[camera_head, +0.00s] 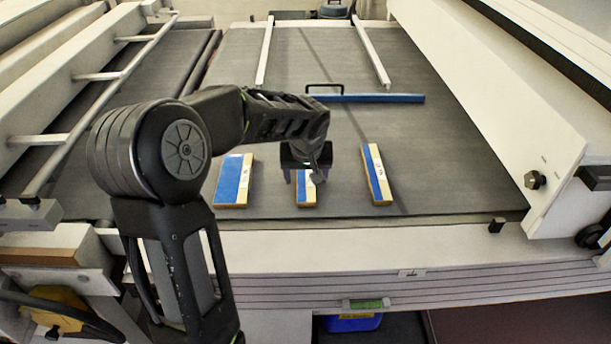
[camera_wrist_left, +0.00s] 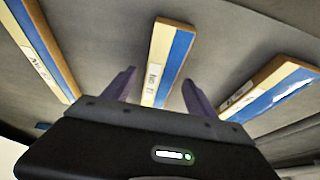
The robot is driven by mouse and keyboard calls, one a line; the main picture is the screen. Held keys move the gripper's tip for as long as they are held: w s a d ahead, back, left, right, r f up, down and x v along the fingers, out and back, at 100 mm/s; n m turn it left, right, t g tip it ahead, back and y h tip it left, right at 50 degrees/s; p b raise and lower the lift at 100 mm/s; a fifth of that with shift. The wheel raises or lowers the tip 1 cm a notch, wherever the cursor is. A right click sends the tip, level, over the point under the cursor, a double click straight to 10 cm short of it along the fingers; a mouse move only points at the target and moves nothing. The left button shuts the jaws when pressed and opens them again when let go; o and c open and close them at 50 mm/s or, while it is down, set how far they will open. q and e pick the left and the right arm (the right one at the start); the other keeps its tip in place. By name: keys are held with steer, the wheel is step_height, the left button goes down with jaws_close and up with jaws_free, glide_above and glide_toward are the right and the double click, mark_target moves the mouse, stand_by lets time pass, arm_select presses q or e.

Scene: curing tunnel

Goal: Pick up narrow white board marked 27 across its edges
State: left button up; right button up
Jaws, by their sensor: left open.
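Three short boards, each with tan and blue lengthwise strips and a small white label, lie on the dark belt. The middle board (camera_head: 306,195) is partly hidden by my left gripper (camera_head: 307,179) in the head view. In the left wrist view this board (camera_wrist_left: 168,58) has a label that looks like 27, though it is small. There my left gripper (camera_wrist_left: 159,80) is open, with one finger on each side of the board's near end, holding nothing. The left board (camera_head: 233,182) and right board (camera_head: 376,176) lie apart from it; their labels are hard to read. My right gripper is not in view.
A long blue bar (camera_head: 370,98) with a dark handle lies across the dark belt (camera_head: 450,150) behind the boards. Two white rails (camera_head: 371,55) run farther back. A white housing (camera_head: 510,90) bounds the right side. The belt is clear right of the boards.

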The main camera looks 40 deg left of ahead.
mark_target(306, 181)
arm_select(q)
steer(key=shift+f, duration=0.2)
stand_by(0.5)
jaws_close()
stand_by(0.5)
step_height(306, 181, up, 10)
steer(key=shift+b, duration=0.4)
steer(key=shift+w, duration=0.1)
stand_by(0.5)
